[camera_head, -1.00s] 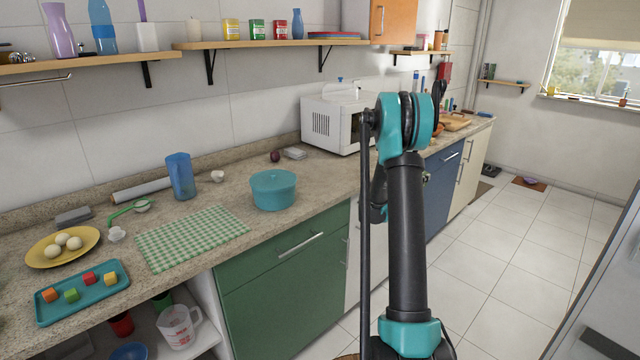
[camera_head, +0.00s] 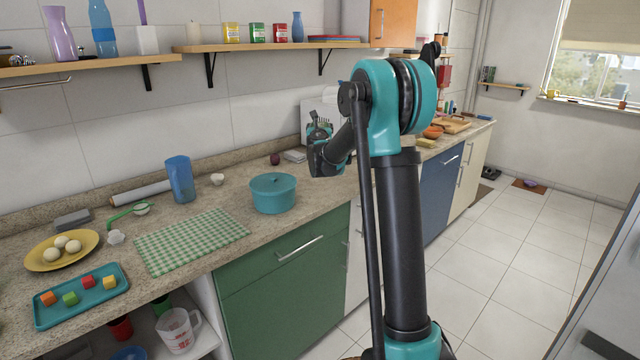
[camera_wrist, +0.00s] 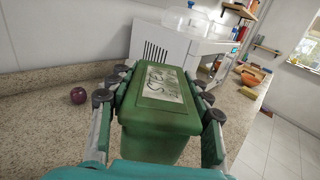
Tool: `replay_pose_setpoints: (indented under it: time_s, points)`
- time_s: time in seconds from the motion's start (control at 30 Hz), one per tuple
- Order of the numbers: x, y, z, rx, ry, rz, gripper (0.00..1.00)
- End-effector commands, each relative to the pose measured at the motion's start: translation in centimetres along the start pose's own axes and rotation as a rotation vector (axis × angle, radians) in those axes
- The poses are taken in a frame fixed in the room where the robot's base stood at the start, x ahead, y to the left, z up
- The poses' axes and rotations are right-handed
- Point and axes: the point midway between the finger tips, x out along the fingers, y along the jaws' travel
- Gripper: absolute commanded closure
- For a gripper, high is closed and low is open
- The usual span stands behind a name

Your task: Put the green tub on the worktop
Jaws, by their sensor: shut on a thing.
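The green tub (camera_wrist: 155,125) fills the middle of the wrist view. It has a dark green lid with a pale label bearing dark lettering. My gripper (camera_wrist: 160,93) is shut on it, with a finger against each side. The worktop (camera_wrist: 38,135) is speckled beige stone and shows around the tub; the tub's base is hidden, so I cannot tell its clearance. In the head view my gripper (camera_head: 319,128) is over the worktop (camera_head: 224,191), in front of the microwave; the tub is hard to make out there.
The white microwave (camera_wrist: 170,42) stands just behind the tub. A plum-like fruit (camera_wrist: 78,95) lies to its left. A teal pot (camera_head: 273,194), a blue cup (camera_head: 180,178) and a checked cloth (camera_head: 190,240) occupy the worktop further left. Wall shelves (camera_head: 270,43) hang above.

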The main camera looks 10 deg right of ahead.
Motion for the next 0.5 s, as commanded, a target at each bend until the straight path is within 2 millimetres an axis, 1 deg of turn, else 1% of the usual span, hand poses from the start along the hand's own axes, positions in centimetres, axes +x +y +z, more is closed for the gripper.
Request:
replay_pose_setpoints:
  time_s: [0.5]
  points:
    - [0.1,0.0,-12.1,0.000,0.000,-0.001,0.90]
